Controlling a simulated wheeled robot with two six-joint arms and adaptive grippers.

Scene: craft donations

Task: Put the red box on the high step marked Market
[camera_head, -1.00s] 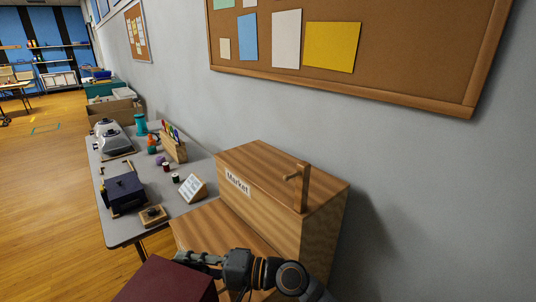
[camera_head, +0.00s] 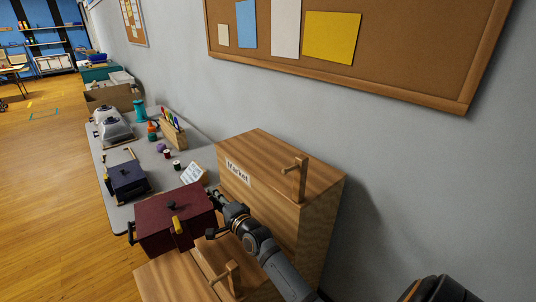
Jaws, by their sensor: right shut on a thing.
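The dark red box (camera_head: 168,222) has a small knob on its lid, a yellow latch and a dark side handle. My right gripper (camera_head: 217,203) is shut on its right side. The box appears held up, left of the high step and over the lower wooden steps; its exact height is hard to tell. The high step (camera_head: 262,152) is a striped wooden block with a white Market label (camera_head: 238,172) on its left face. A wooden post with a peg (camera_head: 301,180) stands on its top, which is otherwise bare. My left gripper is not in view.
Lower wooden steps (camera_head: 165,283) with another post (camera_head: 229,276) lie in front. Behind, a grey table (camera_head: 117,158) holds a dark blue box (camera_head: 128,180), spools, bottles and a pen holder. The wall and corkboard (camera_head: 400,50) border the right.

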